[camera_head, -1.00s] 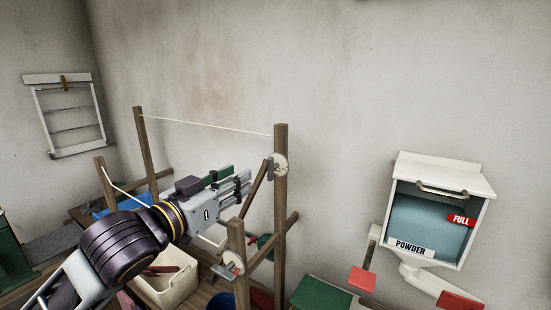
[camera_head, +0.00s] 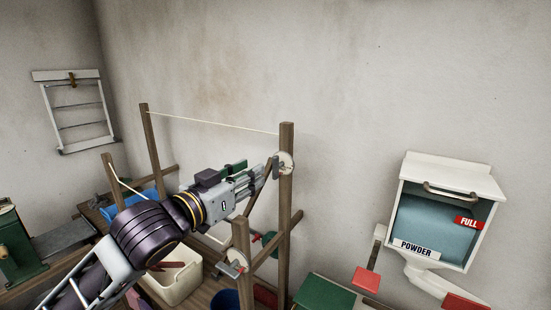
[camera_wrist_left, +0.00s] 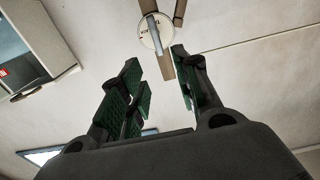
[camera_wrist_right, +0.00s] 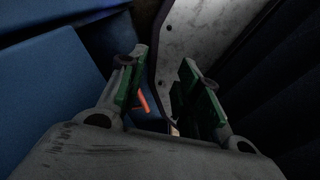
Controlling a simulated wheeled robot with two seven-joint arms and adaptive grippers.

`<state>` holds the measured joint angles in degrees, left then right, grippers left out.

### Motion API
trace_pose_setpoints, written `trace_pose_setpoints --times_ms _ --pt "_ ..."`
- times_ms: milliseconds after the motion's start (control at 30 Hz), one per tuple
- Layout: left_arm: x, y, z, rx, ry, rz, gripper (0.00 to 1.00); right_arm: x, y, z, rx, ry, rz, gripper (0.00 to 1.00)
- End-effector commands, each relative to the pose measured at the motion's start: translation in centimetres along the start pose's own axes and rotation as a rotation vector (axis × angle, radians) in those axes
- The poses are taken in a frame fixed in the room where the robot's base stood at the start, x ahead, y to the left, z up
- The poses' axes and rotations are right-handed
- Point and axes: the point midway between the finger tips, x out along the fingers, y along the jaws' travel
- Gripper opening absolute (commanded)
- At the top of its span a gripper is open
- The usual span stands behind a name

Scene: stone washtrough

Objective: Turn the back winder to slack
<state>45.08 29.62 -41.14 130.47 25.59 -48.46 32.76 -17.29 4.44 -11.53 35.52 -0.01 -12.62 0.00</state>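The back winder (camera_head: 287,163) is a pale round disc with a grey lever on the tall back right post (camera_head: 286,215). In the left wrist view, the disc (camera_wrist_left: 146,40) has dark lettering, and its lever (camera_wrist_left: 153,27) crosses it lengthwise. My left gripper (camera_head: 260,177) is just left of the winder, pointing at it. Its fingers are apart, with the lever's near end ahead of the gap; I cannot tell whether they touch it. The front winder (camera_head: 238,264) is on a shorter post. My right gripper (camera_wrist_right: 163,62) is open, with nothing visibly held.
A cord (camera_head: 210,122) runs between the back posts. A cream bin (camera_head: 178,286) stands below my left arm. A powder dispenser (camera_head: 448,165) hangs on the wall at right. A blue surface (camera_wrist_right: 50,90) and pale panel (camera_wrist_right: 180,45) are close to my right gripper.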

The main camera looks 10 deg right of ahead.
Motion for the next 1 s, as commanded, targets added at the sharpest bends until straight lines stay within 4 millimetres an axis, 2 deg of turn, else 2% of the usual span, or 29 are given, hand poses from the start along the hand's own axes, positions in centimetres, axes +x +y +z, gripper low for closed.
trace_pose_setpoints --times_ms 433,1000 --pt "4.9 0.0 -0.2 -0.001 0.000 0.000 0.32 -1.2 0.6 -0.2 -0.001 0.001 0.007 0.34" --pt "10.4 0.0 -0.2 0.000 0.000 0.000 0.32 -2.5 0.3 -0.4 0.001 0.002 0.003 0.34"
